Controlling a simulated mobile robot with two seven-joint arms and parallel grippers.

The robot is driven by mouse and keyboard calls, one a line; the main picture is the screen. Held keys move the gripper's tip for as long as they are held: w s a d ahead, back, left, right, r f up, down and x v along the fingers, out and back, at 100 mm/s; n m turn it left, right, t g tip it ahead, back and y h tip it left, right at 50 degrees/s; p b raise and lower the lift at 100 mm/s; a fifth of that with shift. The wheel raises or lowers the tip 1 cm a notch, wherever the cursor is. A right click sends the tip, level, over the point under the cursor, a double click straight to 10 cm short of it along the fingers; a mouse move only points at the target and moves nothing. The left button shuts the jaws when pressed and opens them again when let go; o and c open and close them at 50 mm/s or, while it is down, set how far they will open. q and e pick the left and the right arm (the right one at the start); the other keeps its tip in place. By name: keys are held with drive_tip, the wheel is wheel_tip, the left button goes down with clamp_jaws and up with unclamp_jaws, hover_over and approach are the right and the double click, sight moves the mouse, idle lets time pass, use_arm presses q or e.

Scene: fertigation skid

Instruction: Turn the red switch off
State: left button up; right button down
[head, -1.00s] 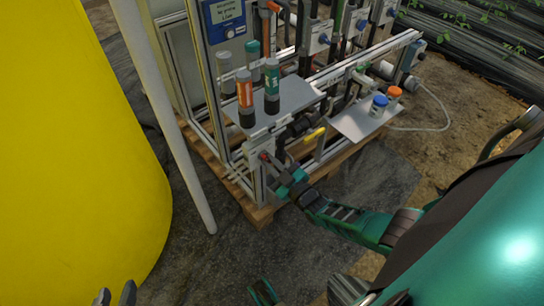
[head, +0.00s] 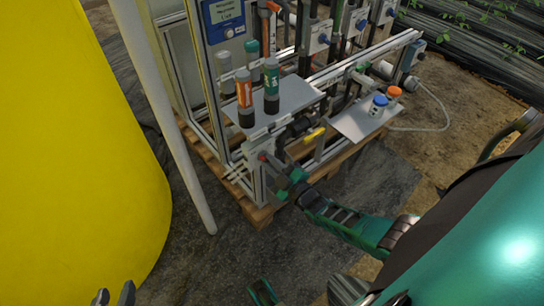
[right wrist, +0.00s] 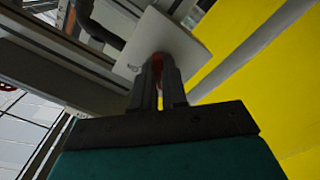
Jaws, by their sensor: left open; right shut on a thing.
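The red switch (head: 262,156) sits on a light grey plate (right wrist: 192,42) at the front corner post of the skid frame. In the right wrist view red parts of the switch (right wrist: 173,87) show beside and behind the fingertips; the rest is hidden. My right gripper (head: 271,163) reaches in from the right and is shut on the switch. Its dark fingers (right wrist: 161,66) point straight at the plate. I cannot tell the switch's exact position. My left gripper (head: 114,296) is open and empty at the bottom edge, well away from the skid.
A large yellow tank (head: 70,150) and a slanting pale pipe (head: 170,110) stand to the left. Above the switch, a grey shelf (head: 296,95) carries orange- and green-labelled tubes. A yellow-handled valve (head: 314,135) is just right. A lower shelf (head: 352,124) holds blue- and orange-capped jars.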

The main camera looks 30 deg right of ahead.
drive_tip(key=c, duration=1.2)
unclamp_jaws()
drive_tip(key=shift+o, duration=0.2)
drive_tip(key=shift+s, duration=0.1)
drive_tip(key=s+d+p, duration=0.1)
drive_tip(key=s+p, duration=0.2)
drive_tip(key=s, duration=0.9)
drive_tip(key=shift+s, duration=0.35)
